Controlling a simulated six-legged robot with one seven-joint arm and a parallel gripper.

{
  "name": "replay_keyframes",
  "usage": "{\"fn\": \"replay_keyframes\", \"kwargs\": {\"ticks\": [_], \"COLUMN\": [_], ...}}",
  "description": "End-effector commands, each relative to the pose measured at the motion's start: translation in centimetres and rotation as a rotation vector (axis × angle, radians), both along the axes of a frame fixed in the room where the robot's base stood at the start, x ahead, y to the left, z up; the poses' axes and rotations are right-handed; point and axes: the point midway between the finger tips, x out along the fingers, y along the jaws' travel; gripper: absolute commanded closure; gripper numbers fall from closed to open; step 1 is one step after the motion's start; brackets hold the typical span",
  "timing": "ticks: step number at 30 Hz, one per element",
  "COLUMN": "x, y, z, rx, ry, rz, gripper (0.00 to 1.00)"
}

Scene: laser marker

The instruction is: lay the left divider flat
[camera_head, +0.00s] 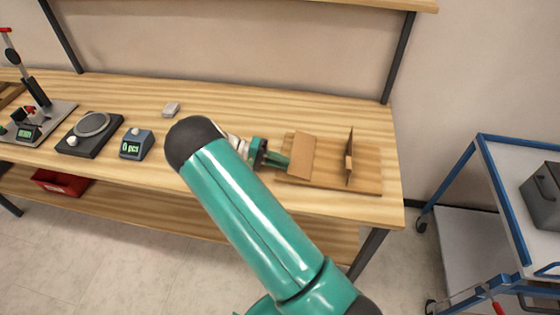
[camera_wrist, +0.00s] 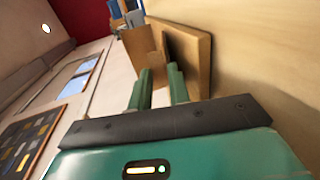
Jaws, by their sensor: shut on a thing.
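The left divider (camera_head: 302,156) is a tan panel on the wooden board (camera_head: 368,179) at the right of the bench. It leans at a slant and is neither upright nor flat. The right divider (camera_head: 349,158) stands upright on the same board. My gripper (camera_head: 284,161) reaches in from the left and is shut on the left divider at its near left side. In the wrist view my gripper (camera_wrist: 160,78) shows its two green fingers at tan panels (camera_wrist: 138,46). The exact contact is partly hidden there.
On the bench to the left stand a counter box (camera_head: 136,144), a scale (camera_head: 91,134) and a small grey block (camera_head: 171,109). A blue-framed cart (camera_head: 470,155) stands right of the bench. A shelf post (camera_head: 398,58) rises behind the board.

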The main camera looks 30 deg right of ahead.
Motion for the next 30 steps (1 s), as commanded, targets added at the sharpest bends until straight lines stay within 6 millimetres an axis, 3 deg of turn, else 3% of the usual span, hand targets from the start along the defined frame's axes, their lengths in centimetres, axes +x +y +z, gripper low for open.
{"fn": "replay_keyframes", "kwargs": {"ticks": [2,3,5,17,30], "x": [-0.2,-0.3,-0.2,0.3,5.4], "y": [-0.1,-0.1,-0.1,0.5,7.2], "z": [-0.1,-0.1,-0.1,0.1,2.2], "rx": [0.000,0.000,0.000,0.000,0.000], "ry": [0.005,0.005,0.005,0.002,0.000], "rz": [-0.006,-0.006,-0.005,-0.002,-0.001], "gripper": [1.00,0.74,0.62,0.62,0.62]}}
